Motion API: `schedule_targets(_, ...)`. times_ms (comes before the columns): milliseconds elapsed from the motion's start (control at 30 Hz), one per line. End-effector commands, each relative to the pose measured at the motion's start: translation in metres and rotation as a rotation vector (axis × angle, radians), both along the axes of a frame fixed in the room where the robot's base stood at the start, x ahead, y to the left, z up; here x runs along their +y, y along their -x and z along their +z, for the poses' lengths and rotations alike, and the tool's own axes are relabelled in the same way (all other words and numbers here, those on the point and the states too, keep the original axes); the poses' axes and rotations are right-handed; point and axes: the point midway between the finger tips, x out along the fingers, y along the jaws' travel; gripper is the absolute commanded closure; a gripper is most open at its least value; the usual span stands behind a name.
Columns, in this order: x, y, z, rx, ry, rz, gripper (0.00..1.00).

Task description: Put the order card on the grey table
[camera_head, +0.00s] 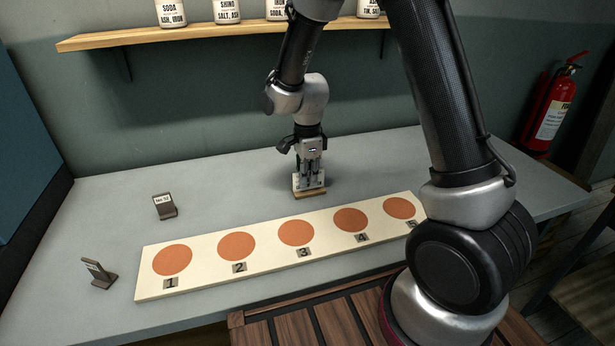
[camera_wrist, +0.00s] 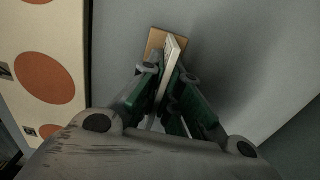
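The order card (camera_head: 308,183) is a white card with dark marks, standing upright in a light wooden base, at the middle of the grey table (camera_head: 230,185) behind the numbered board. My gripper (camera_head: 311,172) points straight down over it, with its fingers on either side of the card. In the wrist view the card (camera_wrist: 171,58) is between the two green-padded fingertips, which look closed on it, and its wooden base (camera_wrist: 156,40) shows beyond them. The base is at or very near the tabletop; I cannot tell whether it touches.
A cream board (camera_head: 205,272) with orange discs numbered 1 to 5 lies along the table's front. Two small dark number stands (camera_head: 165,206) (camera_head: 97,273) are at the left. A shelf (camera_head: 200,33) with jars hangs behind. The table's back left is clear.

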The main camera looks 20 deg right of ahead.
Motion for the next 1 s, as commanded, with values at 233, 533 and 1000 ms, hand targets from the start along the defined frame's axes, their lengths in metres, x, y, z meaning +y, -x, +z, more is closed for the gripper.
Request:
schedule_targets(233, 0.000, 0.000, 0.000, 0.001, 0.000, 0.000, 0.73)
schedule_targets(533, 0.000, 0.000, 0.008, -0.001, 0.000, 0.000, 0.73)
schedule_targets(1000, 0.000, 0.000, 0.103, -0.003, -0.001, 0.000, 0.73)
